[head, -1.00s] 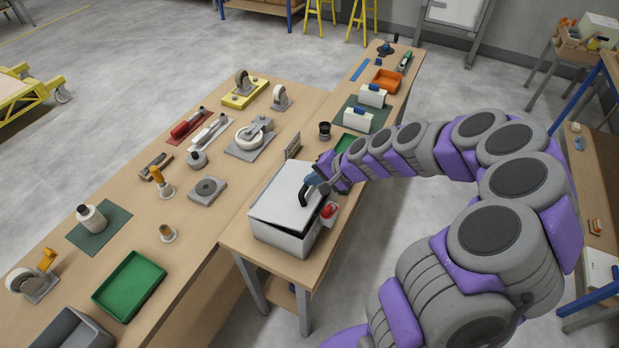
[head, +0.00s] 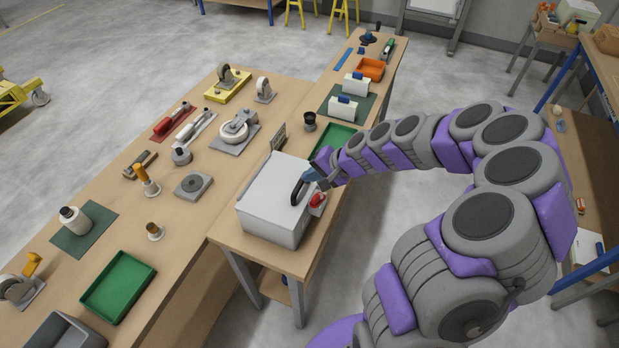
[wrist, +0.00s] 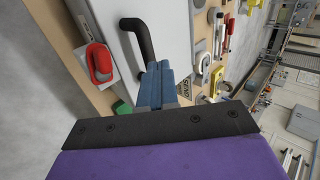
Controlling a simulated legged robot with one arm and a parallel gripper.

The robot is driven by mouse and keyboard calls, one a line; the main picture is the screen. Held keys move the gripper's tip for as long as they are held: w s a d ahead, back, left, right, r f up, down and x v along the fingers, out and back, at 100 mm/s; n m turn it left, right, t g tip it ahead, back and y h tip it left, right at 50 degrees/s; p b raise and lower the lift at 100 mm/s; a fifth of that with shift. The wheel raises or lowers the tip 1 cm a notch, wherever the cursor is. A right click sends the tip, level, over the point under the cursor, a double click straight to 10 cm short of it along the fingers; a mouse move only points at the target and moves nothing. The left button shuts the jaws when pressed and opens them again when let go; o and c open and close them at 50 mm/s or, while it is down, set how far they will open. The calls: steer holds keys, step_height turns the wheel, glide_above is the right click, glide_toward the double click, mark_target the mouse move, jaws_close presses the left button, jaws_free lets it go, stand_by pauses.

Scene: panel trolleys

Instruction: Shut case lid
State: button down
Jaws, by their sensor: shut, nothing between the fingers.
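The white case (head: 272,222) stands on the narrow wooden bench, with its lid (head: 276,184) lying down on the body and no clear gap at the front. A dark curved handle (head: 298,190) rises from the lid's right side; it also shows in the wrist view (wrist: 138,36). My gripper (head: 308,177) is at the lid's right rear edge, beside the handle. In the wrist view my blue fingers (wrist: 158,82) are together, with their tips near the handle's end; whether they touch it is unclear. A red latch-like part (head: 318,199) sits on the case's right side.
A small sign (head: 279,137) stands behind the case, and a green tray (head: 335,138) lies farther back. The left bench holds casters, tools and another green tray (head: 118,287). Open floor lies right of the narrow bench.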

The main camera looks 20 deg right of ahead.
steer(key=s+d+r, duration=0.4)
steer(key=s+d, duration=0.2)
steer(key=d, duration=0.1)
steer(key=shift+d, duration=0.35)
